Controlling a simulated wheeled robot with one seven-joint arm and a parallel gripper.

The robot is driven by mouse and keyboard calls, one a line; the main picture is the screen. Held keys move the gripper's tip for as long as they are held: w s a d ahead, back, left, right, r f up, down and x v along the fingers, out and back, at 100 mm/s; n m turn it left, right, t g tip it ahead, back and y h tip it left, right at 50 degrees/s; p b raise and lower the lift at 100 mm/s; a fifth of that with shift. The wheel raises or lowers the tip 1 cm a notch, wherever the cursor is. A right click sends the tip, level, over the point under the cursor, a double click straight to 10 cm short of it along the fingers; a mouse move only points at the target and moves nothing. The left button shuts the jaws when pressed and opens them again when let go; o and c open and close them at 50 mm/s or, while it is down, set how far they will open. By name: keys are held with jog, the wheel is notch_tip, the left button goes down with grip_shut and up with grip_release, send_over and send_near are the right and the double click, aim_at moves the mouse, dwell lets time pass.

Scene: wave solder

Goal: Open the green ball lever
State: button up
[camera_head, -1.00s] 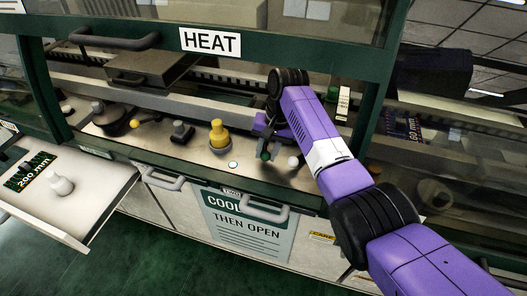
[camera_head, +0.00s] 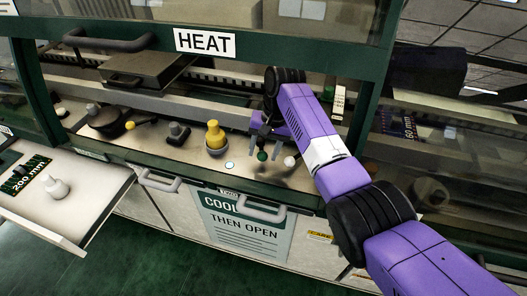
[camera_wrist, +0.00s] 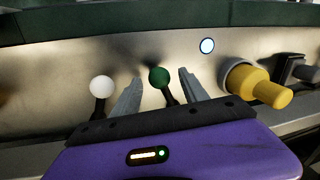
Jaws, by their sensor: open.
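The green ball lever (camera_head: 262,156) stands on the metal shelf under the HEAT sign, with a round green knob on a dark stem. In the wrist view the green ball (camera_wrist: 159,77) lies between the two grey fingers of my gripper (camera_wrist: 159,93). The fingers are apart, with a visible gap on each side of the ball, and hold nothing. The lower stem is hidden behind the gripper's dark front edge. In the head view my gripper (camera_head: 264,146) is at the lever, partly hidden by my arm.
A white ball lever (camera_wrist: 101,88) stands close outside one finger. A yellow knob (camera_wrist: 258,88) and a lit round button (camera_wrist: 207,46) are on the other side. A dark knob (camera_head: 178,134) and a pan (camera_head: 106,121) stand further left. The green frame (camera_head: 300,197) edges the opening.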

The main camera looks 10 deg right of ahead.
notch_tip(320, 180, up, 7)
jog(key=d, duration=0.1)
jog(key=shift+s+d+b, duration=0.15)
jog(key=shift+d+b, duration=0.05)
jog(key=shift+b, duration=0.2)
